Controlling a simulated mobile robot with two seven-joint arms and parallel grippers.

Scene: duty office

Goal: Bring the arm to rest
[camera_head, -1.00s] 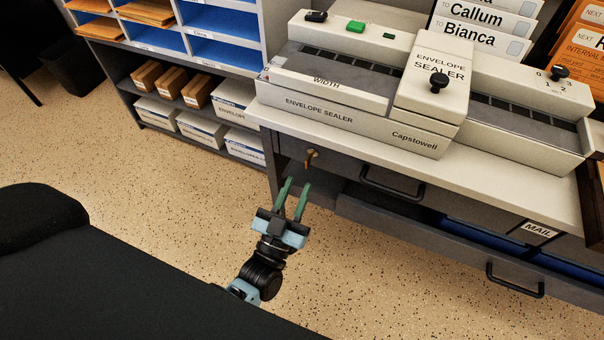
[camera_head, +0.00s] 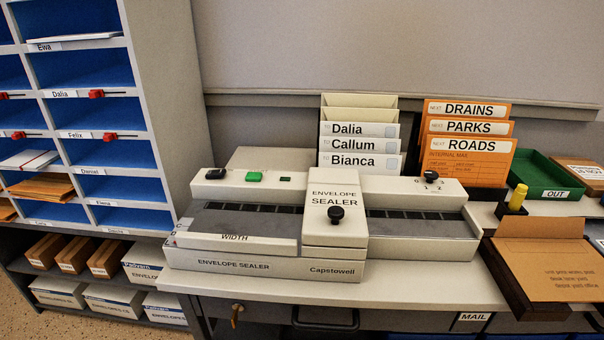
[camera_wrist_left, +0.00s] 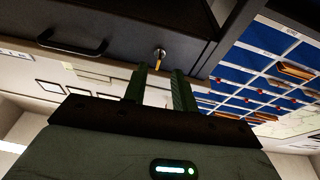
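My left gripper (camera_wrist_left: 160,88) shows only in the left wrist view. Its two green fingers are apart with nothing between them. Beyond the fingertips is a key (camera_wrist_left: 160,56) in the lock of a dark drawer front (camera_wrist_left: 120,22); the fingers look apart from it, though the depth is hard to judge. In the head view the same key (camera_head: 236,314) shows below the counter's front edge, left of a drawer handle (camera_head: 325,318). No arm or gripper of mine shows in the head view now. My right gripper is not in any view.
The envelope sealer (camera_head: 270,228) stands on the counter (camera_head: 285,286). Upright envelopes (camera_head: 468,150) stand behind it. Blue pigeonholes (camera_head: 98,118) stand at left.

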